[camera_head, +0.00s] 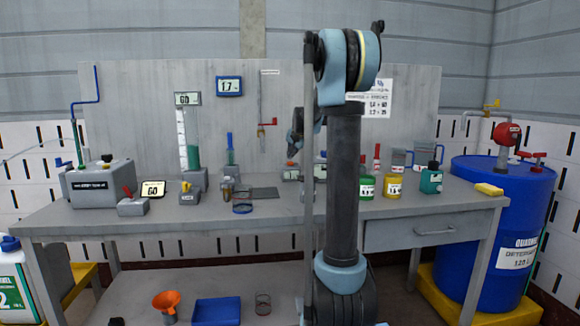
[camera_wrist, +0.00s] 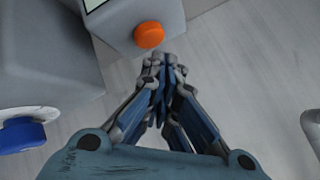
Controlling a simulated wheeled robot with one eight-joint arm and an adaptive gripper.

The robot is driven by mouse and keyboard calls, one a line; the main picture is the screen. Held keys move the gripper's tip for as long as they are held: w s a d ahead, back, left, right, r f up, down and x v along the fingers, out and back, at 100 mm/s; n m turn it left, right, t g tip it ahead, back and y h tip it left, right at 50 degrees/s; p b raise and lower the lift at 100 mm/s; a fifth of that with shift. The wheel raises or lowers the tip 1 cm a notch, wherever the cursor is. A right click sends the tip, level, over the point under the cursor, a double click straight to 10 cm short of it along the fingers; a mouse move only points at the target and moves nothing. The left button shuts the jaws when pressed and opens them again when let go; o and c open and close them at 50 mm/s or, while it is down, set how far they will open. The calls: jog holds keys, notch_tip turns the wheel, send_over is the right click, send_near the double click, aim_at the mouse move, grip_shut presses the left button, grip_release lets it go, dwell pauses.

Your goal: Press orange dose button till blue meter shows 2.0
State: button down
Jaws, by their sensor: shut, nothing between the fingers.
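The round orange dose button (camera_wrist: 149,36) sits on the face of a light grey box (camera_wrist: 130,12) in the wrist view; a bit of orange (camera_head: 291,163) also shows under my gripper in the head view. My gripper (camera_wrist: 164,62) is shut and empty, its fingertips just below and slightly right of the button in the wrist view. I cannot tell whether they touch it. In the head view my gripper (camera_head: 293,148) hangs above the bench, partly behind my arm.
A blue drum (camera_head: 490,225) stands at right.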

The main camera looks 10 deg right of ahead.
jog(key=shift+r, duration=0.15)
jog(key=shift+r, duration=2.4)
jog(key=shift+s, duration=0.1)
